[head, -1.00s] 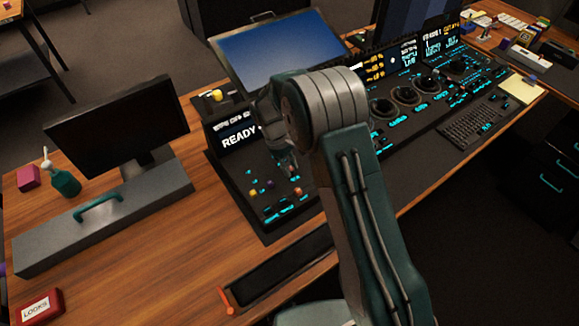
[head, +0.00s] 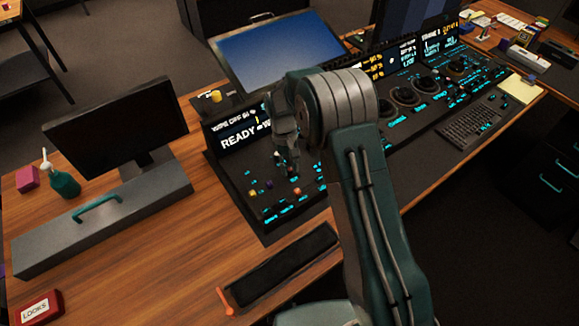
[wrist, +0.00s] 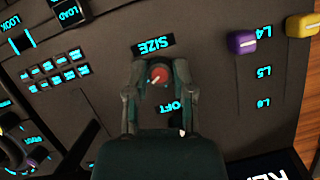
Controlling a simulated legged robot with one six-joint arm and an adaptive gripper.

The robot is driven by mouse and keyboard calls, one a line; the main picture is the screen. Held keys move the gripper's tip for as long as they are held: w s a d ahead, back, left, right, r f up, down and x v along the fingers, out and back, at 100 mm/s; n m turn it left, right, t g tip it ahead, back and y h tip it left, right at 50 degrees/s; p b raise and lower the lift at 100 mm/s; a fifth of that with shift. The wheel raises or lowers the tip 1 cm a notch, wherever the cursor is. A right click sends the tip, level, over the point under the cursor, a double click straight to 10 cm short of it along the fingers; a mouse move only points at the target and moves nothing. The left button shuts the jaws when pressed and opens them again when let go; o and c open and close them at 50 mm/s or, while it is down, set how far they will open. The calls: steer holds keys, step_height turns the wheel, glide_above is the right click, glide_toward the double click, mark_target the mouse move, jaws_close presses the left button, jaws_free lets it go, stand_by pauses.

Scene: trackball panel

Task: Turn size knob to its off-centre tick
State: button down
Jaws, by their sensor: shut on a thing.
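The size knob (wrist: 160,77) is small and round with a red cap and a pale pointer mark, in the middle of the wrist view. The upside-down SIZE label (wrist: 153,46) lies just above it in the picture. My gripper (wrist: 158,75) is shut on the knob, one finger on its left and one on its right. A partly covered label ending in "OFT" shows below the knob. The ticks around the knob are too small to make out.
Purple (wrist: 241,43) and yellow (wrist: 302,25) slider caps stand to the right of my gripper in the wrist view. Lit buttons (wrist: 55,68) lie on the left. In the head view, a READY display (head: 238,138) and a blue screen (head: 277,50) stand behind the gripper.

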stand_by(0.3)
steer(key=shift+c, duration=2.4)
jaws_free()
steer(key=shift+a, duration=0.1)
steer(key=v, duration=1.2)
